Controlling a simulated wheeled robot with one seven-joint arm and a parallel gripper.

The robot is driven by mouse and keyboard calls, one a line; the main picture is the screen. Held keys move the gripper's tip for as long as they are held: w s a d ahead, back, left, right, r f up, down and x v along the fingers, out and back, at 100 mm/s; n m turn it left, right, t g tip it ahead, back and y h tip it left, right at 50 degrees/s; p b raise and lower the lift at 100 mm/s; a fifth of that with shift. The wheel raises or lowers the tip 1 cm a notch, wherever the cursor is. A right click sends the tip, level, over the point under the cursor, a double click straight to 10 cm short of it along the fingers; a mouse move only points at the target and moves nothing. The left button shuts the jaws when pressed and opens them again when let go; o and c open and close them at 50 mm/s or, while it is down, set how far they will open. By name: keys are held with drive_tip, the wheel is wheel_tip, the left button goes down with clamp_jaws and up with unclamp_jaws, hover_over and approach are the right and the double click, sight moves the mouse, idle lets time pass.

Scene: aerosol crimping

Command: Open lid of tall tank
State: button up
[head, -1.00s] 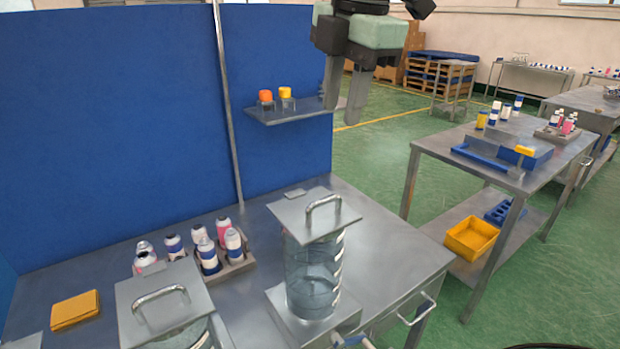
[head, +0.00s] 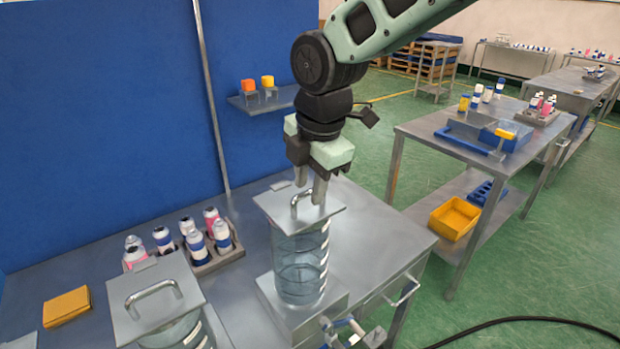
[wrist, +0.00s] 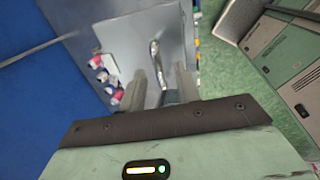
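The tall tank (head: 300,268) is a clear glass cylinder on a metal base on the steel table. Its square metal lid (head: 272,207) lies flat on top, with an upright bent-bar handle (head: 294,203). My gripper (head: 311,192) points down just over the lid at the handle. In the wrist view the two fingers are apart (wrist: 163,85), with the lid (wrist: 120,38) beyond them and the handle (wrist: 155,62) running between them. Contact with the handle cannot be told. One finger partly hides the handle in the head view.
A second tank with a handled lid (head: 128,305) stands at the front left. A rack of spray cans (head: 225,255) sits behind it, and a yellow box (head: 67,307) lies at the left. A blue wall with a small shelf (head: 270,101) stands behind. A valve (head: 345,330) sticks out below the tank.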

drive_tip(key=shift+c, duration=0.3)
clamp_jaws()
drive_tip(key=shift+r, duration=0.1)
